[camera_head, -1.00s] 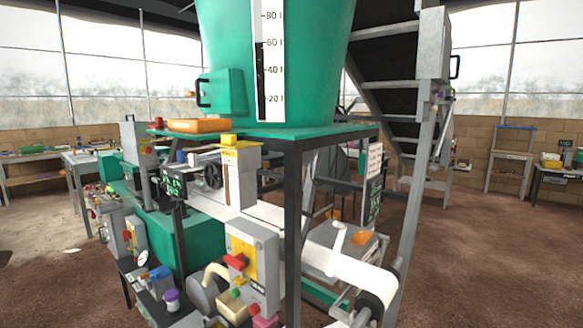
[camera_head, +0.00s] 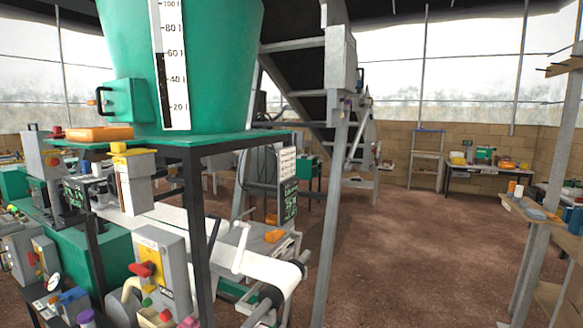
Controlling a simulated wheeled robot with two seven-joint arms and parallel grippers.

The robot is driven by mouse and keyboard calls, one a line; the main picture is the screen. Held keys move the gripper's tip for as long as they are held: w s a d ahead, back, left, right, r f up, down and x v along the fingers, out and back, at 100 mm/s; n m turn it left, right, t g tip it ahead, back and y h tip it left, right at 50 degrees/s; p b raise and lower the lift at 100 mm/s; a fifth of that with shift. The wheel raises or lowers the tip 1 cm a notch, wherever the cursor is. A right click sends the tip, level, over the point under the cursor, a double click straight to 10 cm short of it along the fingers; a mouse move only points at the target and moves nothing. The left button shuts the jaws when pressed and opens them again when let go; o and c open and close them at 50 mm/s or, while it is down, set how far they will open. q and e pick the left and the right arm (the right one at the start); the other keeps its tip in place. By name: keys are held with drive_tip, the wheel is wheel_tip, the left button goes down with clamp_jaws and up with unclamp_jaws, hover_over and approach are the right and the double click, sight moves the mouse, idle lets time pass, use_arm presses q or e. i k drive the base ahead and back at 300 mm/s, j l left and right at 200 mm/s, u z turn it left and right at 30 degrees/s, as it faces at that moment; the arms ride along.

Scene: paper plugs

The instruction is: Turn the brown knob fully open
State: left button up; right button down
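I cannot make out a brown knob for certain in the head view. The machine has a green hopper (camera_head: 215,60) with a litre scale (camera_head: 172,70) on its front. A small grey box with a yellow top (camera_head: 133,180) sits below the hopper at the left. A grey control box (camera_head: 162,270) with a red knob (camera_head: 142,269) and coloured buttons stands at the lower left. Neither of my grippers shows in this view.
A white roller belt (camera_head: 272,272) juts out to the right of a dark frame post (camera_head: 199,250). A metal stair post (camera_head: 335,200) stands mid-view. Open brown floor (camera_head: 420,260) lies right of it. A wooden shelf (camera_head: 530,212) is at the right edge.

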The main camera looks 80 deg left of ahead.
sight(172, 171)
drive_tip(key=i+j+u, duration=0.1)
drive_tip(key=i+u, duration=0.35)
drive_tip(key=i+l+u, duration=0.1)
drive_tip(key=i+u, duration=0.4)
drive_tip(key=i+l+u, duration=0.25)
drive_tip(key=i+u, duration=0.2)
drive_tip(key=i+j+u, duration=0.15)
drive_tip(key=i+u, duration=0.3)
drive_tip(key=i, duration=0.15)
drive_tip(key=i+l+u, duration=0.1)
drive_tip(key=i+u, duration=0.35)
drive_tip(key=i, duration=0.15)
drive_tip(key=i+l+u, duration=0.3)
drive_tip(key=i+u, duration=0.15)
drive_tip(key=i, duration=0.15)
